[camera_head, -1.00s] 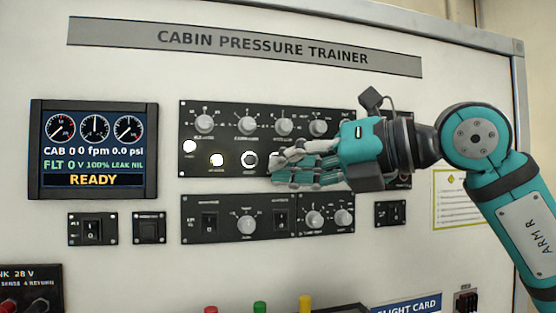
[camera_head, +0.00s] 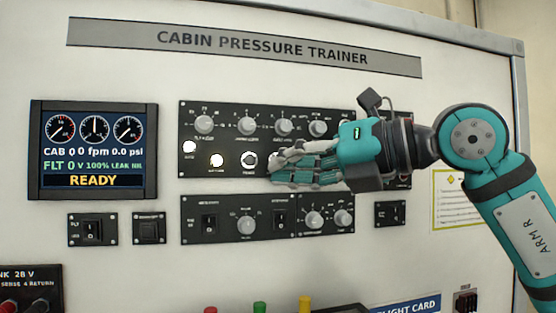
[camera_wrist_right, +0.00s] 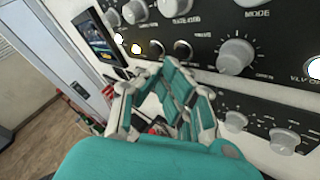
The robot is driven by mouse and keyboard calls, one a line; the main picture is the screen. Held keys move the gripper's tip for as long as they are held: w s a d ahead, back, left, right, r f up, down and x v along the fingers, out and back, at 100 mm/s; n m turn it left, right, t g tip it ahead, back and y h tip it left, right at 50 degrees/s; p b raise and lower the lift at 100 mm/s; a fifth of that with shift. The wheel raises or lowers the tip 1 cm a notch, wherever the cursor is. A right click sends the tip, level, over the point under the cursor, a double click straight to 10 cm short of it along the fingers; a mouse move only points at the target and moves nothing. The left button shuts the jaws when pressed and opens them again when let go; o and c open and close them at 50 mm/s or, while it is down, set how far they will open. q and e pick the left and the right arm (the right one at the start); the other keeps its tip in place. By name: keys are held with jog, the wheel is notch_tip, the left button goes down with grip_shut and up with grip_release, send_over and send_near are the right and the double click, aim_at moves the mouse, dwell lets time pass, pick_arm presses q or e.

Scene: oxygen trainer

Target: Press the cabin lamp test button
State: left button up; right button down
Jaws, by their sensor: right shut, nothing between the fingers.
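The upper black control panel (camera_head: 265,108) has a row of round lamps or buttons below its knobs. Two at the left glow white, the left lamp (camera_head: 189,147) and the second lamp (camera_head: 217,160); a third, a dark-centred ring button (camera_head: 249,160), shows a pale rim. Their labels are too small for me to tell which is the cabin lamp test button. My right gripper (camera_head: 277,170) is shut and empty, its fingertips just right of the ring and in front of the row's right part, hiding it. Contact cannot be told. The gripper also shows in the right wrist view (camera_wrist_right: 163,85). My left gripper is out of view.
A display (camera_head: 93,150) reading READY is at the left. A lower panel (camera_head: 226,236) with a knob and switches sits below my fingers. Small switch panels (camera_head: 92,230) flank it. Red, green and yellow posts (camera_head: 260,307) stand at the bottom edge.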

jog(key=shift+w+a, duration=0.15)
jog(key=shift+w, duration=0.1)
jog(key=shift+w+p, duration=0.35)
jog(key=shift+w, duration=0.1)
dwell(0.8)
dwell(0.6)
jog(key=shift+s+b, duration=0.65)
jog(key=shift+s, duration=0.1)
